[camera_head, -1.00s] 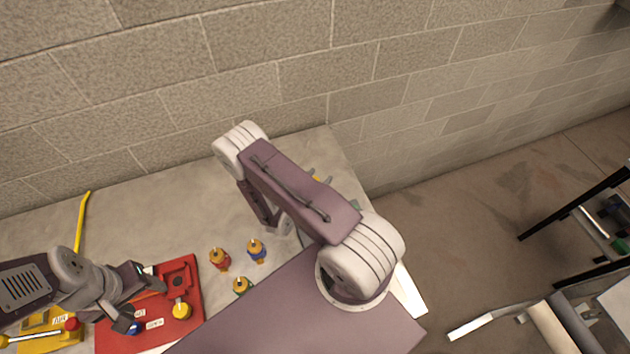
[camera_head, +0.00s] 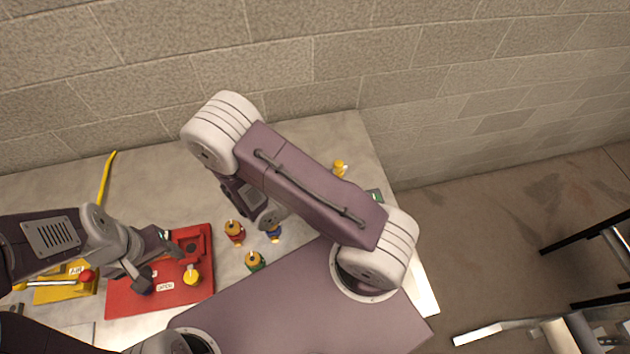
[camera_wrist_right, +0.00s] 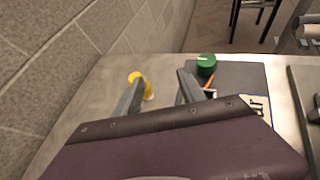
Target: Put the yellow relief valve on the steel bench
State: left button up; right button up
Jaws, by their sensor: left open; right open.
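A yellow piece (camera_head: 339,168) stands near the back right of the grey bench top (camera_head: 150,195). In the right wrist view, a yellow piece (camera_wrist_right: 140,82) stands just beyond my fingers, partly hidden by the left one. A round yellow piece (camera_head: 191,275) also sits on the red block (camera_head: 130,300); I cannot tell which is the relief valve. My right gripper (camera_wrist_right: 160,88) is open and empty; in the head view my own arm mostly hides it. My left gripper (camera_head: 158,262) is open over the red block, left of the round yellow piece.
Small brass pieces with red (camera_head: 235,233), blue (camera_head: 274,234) and green (camera_head: 255,261) bands stand mid-bench. A yellow bent bar (camera_head: 105,180) lies at the left. In the wrist view, a green-capped piece (camera_wrist_right: 206,65) is on a dark plate. A block wall (camera_head: 420,60) backs the bench.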

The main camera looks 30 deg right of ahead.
jog(key=s+a+r+m+g+y, duration=0.5)
jog(key=m+y, duration=0.4)
jog(key=m, duration=0.4)
jog(key=w+a+r+m+t+y, duration=0.3)
jog(key=a+m+t, duration=0.1)
jog(key=m, duration=0.2)
jog(key=shift+w+a+y, duration=0.2)
jog(key=shift+w+y, duration=0.1)
